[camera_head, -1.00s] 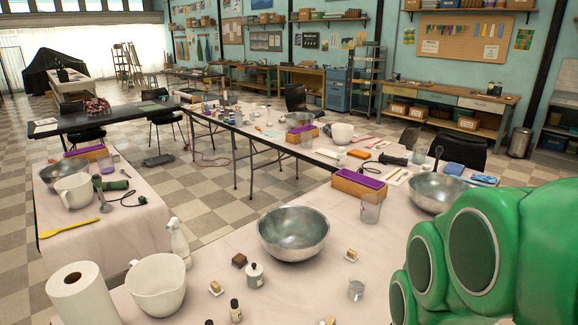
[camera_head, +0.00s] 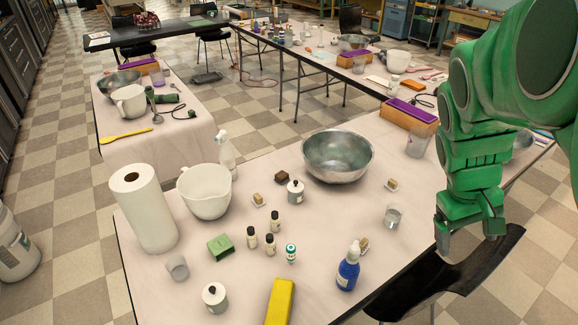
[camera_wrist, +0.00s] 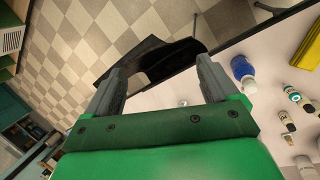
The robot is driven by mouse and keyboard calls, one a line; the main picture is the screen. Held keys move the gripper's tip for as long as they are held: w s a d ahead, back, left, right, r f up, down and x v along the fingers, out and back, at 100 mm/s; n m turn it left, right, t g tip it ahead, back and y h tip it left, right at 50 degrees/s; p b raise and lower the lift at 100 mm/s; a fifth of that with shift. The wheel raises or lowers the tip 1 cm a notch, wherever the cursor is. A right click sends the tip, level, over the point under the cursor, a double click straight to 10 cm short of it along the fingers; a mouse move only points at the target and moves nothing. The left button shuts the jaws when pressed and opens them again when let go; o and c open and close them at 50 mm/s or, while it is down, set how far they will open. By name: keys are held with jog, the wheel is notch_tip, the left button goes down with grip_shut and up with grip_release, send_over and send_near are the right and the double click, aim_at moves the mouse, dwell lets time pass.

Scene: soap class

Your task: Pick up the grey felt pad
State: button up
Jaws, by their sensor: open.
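I cannot single out a grey felt pad for certain. A flat dark grey thing (camera_head: 207,77) lies on the checkered floor between the tables, in the upper left of the head view. It is too small to tell whether it is felt. My gripper (camera_head: 468,238) points down at the right of the head view, near the front table's right edge and over a black chair. In the wrist view my gripper (camera_wrist: 160,70) is open, with nothing between its fingers. The floor thing is far from it and not seen in the wrist view.
The front table (camera_head: 330,235) carries a metal bowl (camera_head: 338,157), a white pitcher (camera_head: 206,192), a paper roll (camera_head: 143,210), a blue bottle (camera_head: 348,270) and several small bottles. The black chair (camera_head: 445,280) stands close by my gripper. Tiled floor is open at left.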

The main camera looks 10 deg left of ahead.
jog(key=w+d+r+n+t+h, duration=0.1)
jog(key=w+n+h, duration=0.2)
jog(key=w, duration=0.7)
jog(key=w+d+r+n+t+h, duration=0.1)
jog(key=w+n+t+h, duration=0.15)
jog(key=w, duration=0.65)
jog(key=w+a+f+n+t, duration=0.2)
jog(key=w+a+n, duration=0.25)
jog(key=w, duration=0.45)
jog(key=w+a+f+n+t, duration=0.1)
jog(key=w+a+n+t, duration=0.1)
jog(key=w+a+n, duration=0.35)
jog(key=n+t+y, duration=0.6)
jog(key=n+y, duration=0.1)
jog(key=n, duration=0.8)
send_over(281, 176)
jog(key=s, duration=0.2)
notch_tip(281, 176, down, 26)
jog(key=shift+w+a+f, duration=0.1)
jog(key=shift+f, duration=1.5)
jog(key=shift+w+a+f, duration=0.1)
jog(key=shift+f, duration=1.5)
jog(key=shift+t+x, duration=0.25)
jog(key=shift+x, duration=1.2)
jog(key=shift+r, duration=0.15)
jog(key=shift+c, duration=0.5)
